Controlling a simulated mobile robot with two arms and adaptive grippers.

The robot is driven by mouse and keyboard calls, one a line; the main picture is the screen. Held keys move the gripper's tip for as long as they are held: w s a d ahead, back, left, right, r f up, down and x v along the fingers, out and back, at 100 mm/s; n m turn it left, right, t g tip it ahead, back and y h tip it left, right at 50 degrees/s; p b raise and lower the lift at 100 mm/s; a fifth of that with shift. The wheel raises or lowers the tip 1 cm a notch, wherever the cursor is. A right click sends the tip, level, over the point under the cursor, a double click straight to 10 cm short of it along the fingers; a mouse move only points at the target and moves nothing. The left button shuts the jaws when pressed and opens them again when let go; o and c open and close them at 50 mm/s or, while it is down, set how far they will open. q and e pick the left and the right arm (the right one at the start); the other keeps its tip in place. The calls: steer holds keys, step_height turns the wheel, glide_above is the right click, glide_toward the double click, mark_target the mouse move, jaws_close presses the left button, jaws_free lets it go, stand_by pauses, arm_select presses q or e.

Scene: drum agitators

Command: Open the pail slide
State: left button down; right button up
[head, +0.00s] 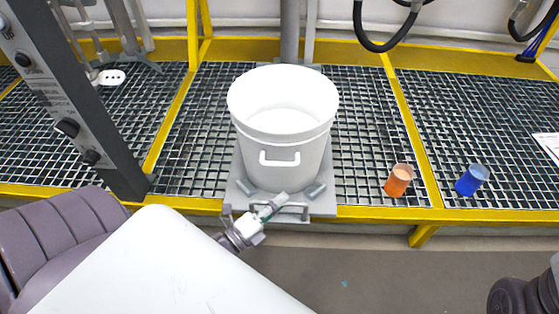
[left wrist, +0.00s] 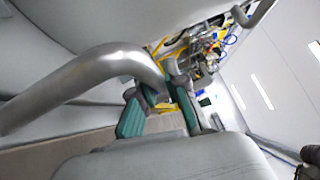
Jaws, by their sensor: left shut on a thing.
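A white pail (head: 281,150) stands upright on a grey slide plate (head: 322,207) that lies over the grating. The slide has a grey bar handle (head: 293,206) at its front edge. My left gripper (head: 268,212) is at the left part of this handle and is shut on it. In the left wrist view the handle (left wrist: 95,78) is a thick, curved metal bar that runs to the green-padded fingers of my left gripper (left wrist: 160,108). The exact contact is partly hidden. My right gripper is not in view.
An orange cup (head: 398,181) and a blue cup (head: 471,180) stand on the grating to the right. A grey control post (head: 75,105) rises at left. A yellow frame edge (head: 375,214) runs along the front. The floor (head: 370,275) in front looks clear.

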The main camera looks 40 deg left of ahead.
arm_select(q)
steer(key=c, duration=1.2)
jaws_free()
steer(key=v, duration=1.2)
steer(key=shift+r, duration=0.1)
